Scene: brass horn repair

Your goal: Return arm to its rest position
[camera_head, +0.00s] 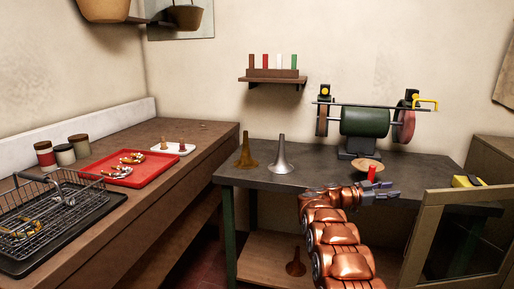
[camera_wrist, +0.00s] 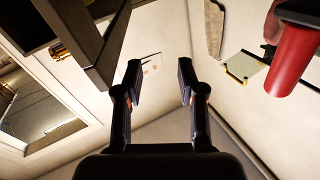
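My arm, in copper-coloured segments, rises in front of the dark workbench (camera_head: 320,165) in the head view. It bends right at the top, so my gripper (camera_head: 386,193) points right, in front of the bench's front edge. In the wrist view, the two dark fingers of my gripper (camera_wrist: 159,82) stand apart with nothing between them. Beyond them I see pale walls and a corner, tilted in the picture. No object touches the fingers.
A red cylinder (camera_head: 371,173) and a shallow bowl (camera_head: 366,164) are close behind my gripper. A framed glass door (camera_head: 412,245) stands to its right. The grinder (camera_head: 364,122), brown cone (camera_head: 246,155) and silver cone (camera_head: 281,157) stand on the bench.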

